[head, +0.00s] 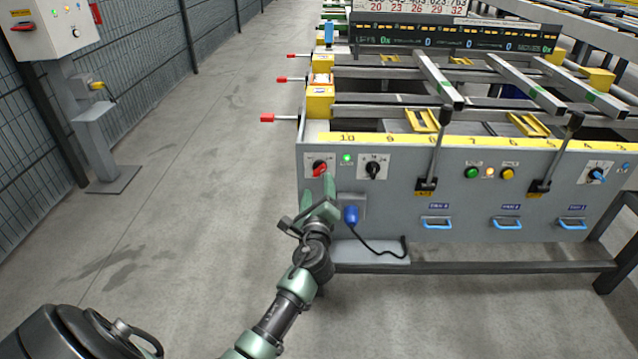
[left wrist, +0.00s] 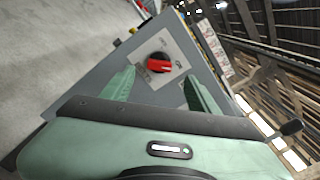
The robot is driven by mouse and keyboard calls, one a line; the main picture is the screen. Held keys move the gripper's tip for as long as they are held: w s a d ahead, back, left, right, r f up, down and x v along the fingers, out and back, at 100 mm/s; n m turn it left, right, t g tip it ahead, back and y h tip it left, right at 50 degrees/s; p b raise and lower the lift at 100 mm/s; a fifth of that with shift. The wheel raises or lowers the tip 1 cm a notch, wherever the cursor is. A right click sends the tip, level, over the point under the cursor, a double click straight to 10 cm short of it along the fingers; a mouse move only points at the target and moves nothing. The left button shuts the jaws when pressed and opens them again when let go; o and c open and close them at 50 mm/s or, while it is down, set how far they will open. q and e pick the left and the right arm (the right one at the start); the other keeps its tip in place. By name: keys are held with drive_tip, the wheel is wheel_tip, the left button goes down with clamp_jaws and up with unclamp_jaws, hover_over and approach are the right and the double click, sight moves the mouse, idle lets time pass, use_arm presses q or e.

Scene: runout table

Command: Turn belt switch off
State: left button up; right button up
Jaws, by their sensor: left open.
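The belt switch (head: 320,169) is a red rotary knob on a white plate at the left end of the grey front panel (head: 400,200). A green lamp (head: 347,158) glows just right of it. In the left wrist view the red knob (left wrist: 158,63) shows between and beyond the green fingers. My left gripper (head: 327,185) is open in front of the panel, just below and near the knob; it also shows open in the left wrist view (left wrist: 160,88). The fingers look apart from the knob. My right gripper is not in view.
A black selector (head: 373,167) sits right of the lamp. A blue plug (head: 351,215) with a black cable is below. Black levers (head: 437,150) and blue drawer handles (head: 436,222) stick out farther right. Red-tipped rods (head: 268,118) stick out at left.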

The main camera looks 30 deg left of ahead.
sight(319, 173)
use_arm(q)
drive_tip(key=b+x, duration=0.1)
drive_tip(key=x, duration=0.4)
drive_tip(key=shift+w, duration=0.2)
drive_tip(key=shift+w+a, duration=0.25)
drive_tip(key=shift+w, duration=0.2)
clamp_jaws()
drive_tip(key=shift+f, duration=0.1)
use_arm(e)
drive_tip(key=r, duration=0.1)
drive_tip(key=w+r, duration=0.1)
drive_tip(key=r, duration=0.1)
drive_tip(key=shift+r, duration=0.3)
